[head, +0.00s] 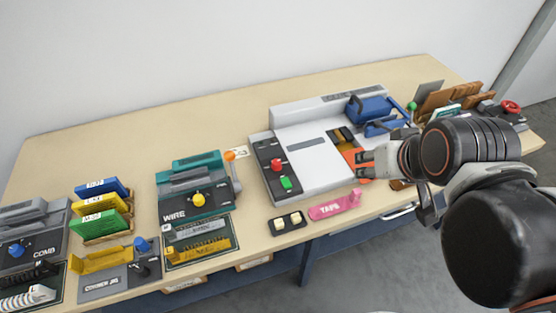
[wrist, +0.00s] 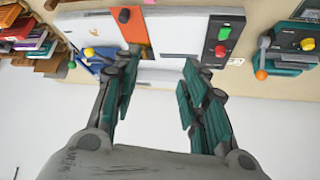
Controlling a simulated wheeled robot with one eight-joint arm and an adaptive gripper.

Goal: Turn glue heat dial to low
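A large grey-white machine (head: 312,150) stands on the bench, and it also shows upside down in the wrist view (wrist: 175,35). An orange panel (wrist: 135,28) on it bears a small round dark and red part (wrist: 124,15) that may be the glue heat dial; its label and setting are not readable. In the head view the orange panel (head: 350,153) is partly hidden by my gripper (head: 362,164). My gripper is open and empty in the wrist view (wrist: 162,62), fingers spread over the machine, apart from the dial-like part.
A black strip with red (head: 276,163) and green (head: 286,183) buttons lies on the machine's left. A blue clamp-like unit (head: 372,108) stands behind my gripper. A pink tag (head: 335,206) lies in front. The teal wire machine (head: 190,190) is left; the bench behind is clear.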

